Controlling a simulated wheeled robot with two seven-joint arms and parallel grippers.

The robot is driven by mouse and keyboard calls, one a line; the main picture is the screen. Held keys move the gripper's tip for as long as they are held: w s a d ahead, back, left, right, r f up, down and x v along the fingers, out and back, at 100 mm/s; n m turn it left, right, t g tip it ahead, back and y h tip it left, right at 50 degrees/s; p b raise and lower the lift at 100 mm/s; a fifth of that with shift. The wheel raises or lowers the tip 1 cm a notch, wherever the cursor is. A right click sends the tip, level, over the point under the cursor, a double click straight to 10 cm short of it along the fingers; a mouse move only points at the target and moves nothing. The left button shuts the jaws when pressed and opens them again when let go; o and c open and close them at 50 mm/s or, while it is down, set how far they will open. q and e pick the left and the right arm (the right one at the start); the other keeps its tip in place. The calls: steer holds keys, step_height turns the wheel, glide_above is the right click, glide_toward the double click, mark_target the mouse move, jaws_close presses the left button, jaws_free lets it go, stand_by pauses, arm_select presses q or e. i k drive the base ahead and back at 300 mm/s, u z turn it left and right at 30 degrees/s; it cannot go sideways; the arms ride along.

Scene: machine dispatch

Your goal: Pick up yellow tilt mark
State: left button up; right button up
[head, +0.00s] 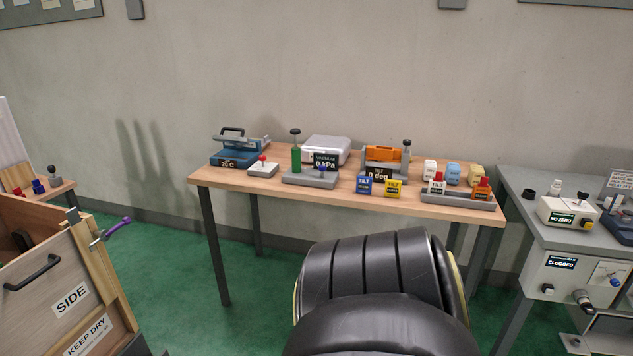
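The yellow tilt mark (394,188) is a small yellow block with a dark-lettered "TILT" label. It stands upright near the front edge of the wooden table (225,178), right of a similar blue block (364,185) also labelled "TILT". A small gap separates the two blocks. Behind them is an orange and grey tilt device (386,158) with a "0 deg" display. Neither of my grippers is in the head view, so I cannot see their state.
Right of the mark, a grey tray (458,198) holds white and orange blocks, with more blocks behind it. A vacuum device (310,180) stands to the left. A grey bench (528,184) adjoins on the right; a wooden crate (60,280) is at the left.

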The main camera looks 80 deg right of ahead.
mark_target(393, 187)
steer(key=u, duration=0.95)
steer(key=i, duration=0.4)
steer(key=z, duration=4.15)
